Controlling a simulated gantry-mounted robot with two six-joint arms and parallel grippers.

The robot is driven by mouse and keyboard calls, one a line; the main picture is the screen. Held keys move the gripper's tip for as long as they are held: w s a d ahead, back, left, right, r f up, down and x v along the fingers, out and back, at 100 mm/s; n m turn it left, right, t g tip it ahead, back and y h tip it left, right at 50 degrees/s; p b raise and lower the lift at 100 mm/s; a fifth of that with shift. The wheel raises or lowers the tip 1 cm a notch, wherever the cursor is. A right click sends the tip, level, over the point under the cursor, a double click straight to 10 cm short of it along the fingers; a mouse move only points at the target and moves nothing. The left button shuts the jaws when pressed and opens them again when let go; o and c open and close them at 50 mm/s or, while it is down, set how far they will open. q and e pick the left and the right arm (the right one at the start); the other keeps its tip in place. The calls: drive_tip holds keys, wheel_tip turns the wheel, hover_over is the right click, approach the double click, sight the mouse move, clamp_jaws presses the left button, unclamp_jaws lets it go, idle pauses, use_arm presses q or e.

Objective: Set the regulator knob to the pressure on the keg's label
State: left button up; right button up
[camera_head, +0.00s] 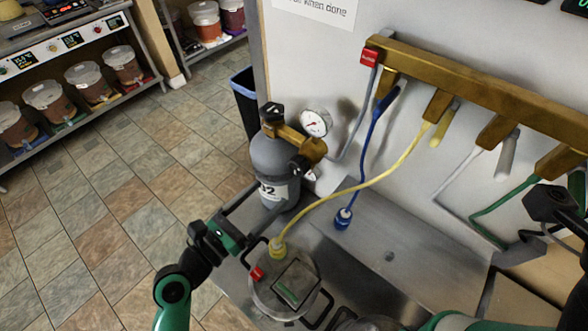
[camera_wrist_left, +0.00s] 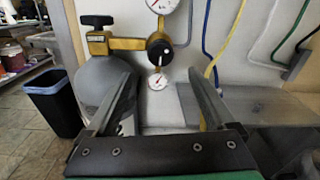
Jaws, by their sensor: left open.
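The regulator (camera_head: 312,148) is brass, on a grey gas cylinder (camera_head: 275,165). Its black round knob (camera_wrist_left: 158,48) with a white mark faces the left wrist camera, above a small white gauge (camera_wrist_left: 158,82). In the head view a dark knob (camera_head: 299,166) shows on the regulator. My left gripper (camera_wrist_left: 160,74) is open and empty, its fingers spread below and in front of the knob, not touching it. In the head view my left gripper (camera_head: 265,217) is beside the cylinder's lower part. The keg (camera_head: 262,296) carries a label (camera_head: 297,283) too small to read.
A larger gauge (camera_head: 316,122) sits atop the regulator. A yellow hose (camera_head: 365,186) runs to the keg, and a blue hose (camera_head: 362,165) hangs nearby. A brass manifold (camera_head: 480,85) is on the wall. A dark bin (camera_wrist_left: 53,103) stands left of the cylinder.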

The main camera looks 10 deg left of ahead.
sight(295, 169)
use_arm(q)
drive_tip(key=b+x, duration=0.1)
drive_tip(key=x, duration=0.9)
drive_tip(key=c, duration=1.4)
drive_tip(key=shift+o, duration=0.2)
drive_tip(key=shift+m, duration=0.3)
drive_tip(key=m, duration=0.2)
drive_tip(key=shift+m, duration=0.4)
drive_tip(key=m, duration=0.4)
drive_tip(key=shift+p, duration=0.3)
drive_tip(key=m, duration=0.4)
drive_tip(key=shift+d, duration=0.1)
drive_tip(key=shift+m+y+b, duration=0.4)
drive_tip(key=shift+m+b, duration=0.3)
drive_tip(key=shift+m, duration=1.4)
